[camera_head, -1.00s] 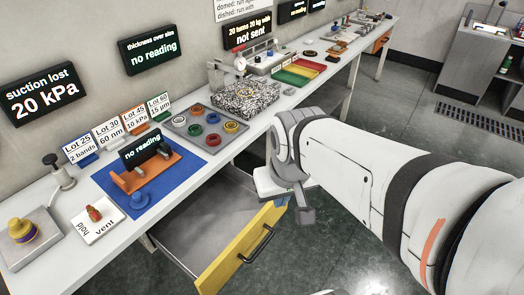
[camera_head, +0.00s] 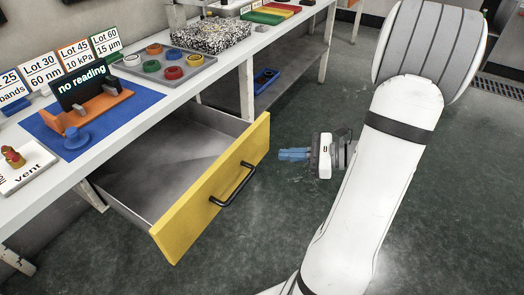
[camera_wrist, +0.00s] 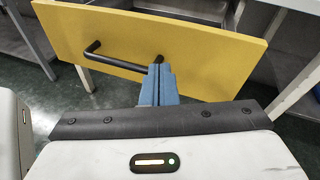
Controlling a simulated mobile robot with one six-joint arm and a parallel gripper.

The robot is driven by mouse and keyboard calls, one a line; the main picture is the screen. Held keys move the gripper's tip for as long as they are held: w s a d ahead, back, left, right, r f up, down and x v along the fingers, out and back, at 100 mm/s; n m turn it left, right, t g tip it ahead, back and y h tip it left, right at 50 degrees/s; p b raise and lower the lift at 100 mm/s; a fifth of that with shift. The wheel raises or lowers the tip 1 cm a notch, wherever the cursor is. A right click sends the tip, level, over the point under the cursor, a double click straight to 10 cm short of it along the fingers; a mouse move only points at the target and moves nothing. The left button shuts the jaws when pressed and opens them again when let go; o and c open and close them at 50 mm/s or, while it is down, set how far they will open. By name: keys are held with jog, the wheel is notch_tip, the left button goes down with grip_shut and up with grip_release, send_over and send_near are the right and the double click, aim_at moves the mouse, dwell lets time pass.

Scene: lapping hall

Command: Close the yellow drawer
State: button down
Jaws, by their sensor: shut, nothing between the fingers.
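The yellow drawer (camera_head: 218,189) stands pulled out from under the white bench, its grey inside empty where it shows. A black bar handle (camera_head: 234,185) is on its front. My gripper (camera_head: 282,154) is to the right of the drawer front in the head view, its blue fingers together and pointing toward the front. In the wrist view my gripper (camera_wrist: 159,70) is in line with the yellow front (camera_wrist: 200,52), near the right end of the handle (camera_wrist: 122,62). The fingers hold nothing. Whether the fingertips touch the front or handle I cannot tell; the head view shows a gap.
The white bench (camera_head: 112,140) runs above the drawer, with a blue mat (camera_head: 115,128) and a grey tray of coloured rings (camera_head: 186,73) on it. A bench leg (camera_head: 246,90) and a blue bin (camera_head: 266,78) are behind. The dark floor around my gripper is clear.

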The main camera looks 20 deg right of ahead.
aim_at(261, 138)
jog(key=d+f+m+t+h+b, duration=0.2)
jog(key=d+f+m+t+b, duration=0.1)
jog(key=d+f+m+t, duration=0.4)
jog(key=shift+n+g, duration=0.8)
jog(key=b+x, duration=0.1)
jog(key=x, duration=0.3)
jog(key=r+b+x, duration=0.1)
jog(key=x, duration=0.3)
jog(key=d+b+x, duration=0.1)
jog(key=x, duration=0.3)
jog(key=shift+w+a+r, duration=0.15)
jog(key=shift+w+a, duration=0.05)
jog(key=shift+w, duration=0.3)
jog(key=shift+w+a+r+b, duration=0.1)
jog(key=shift+w+a+b, duration=0.25)
jog(key=shift+w, duration=0.15)
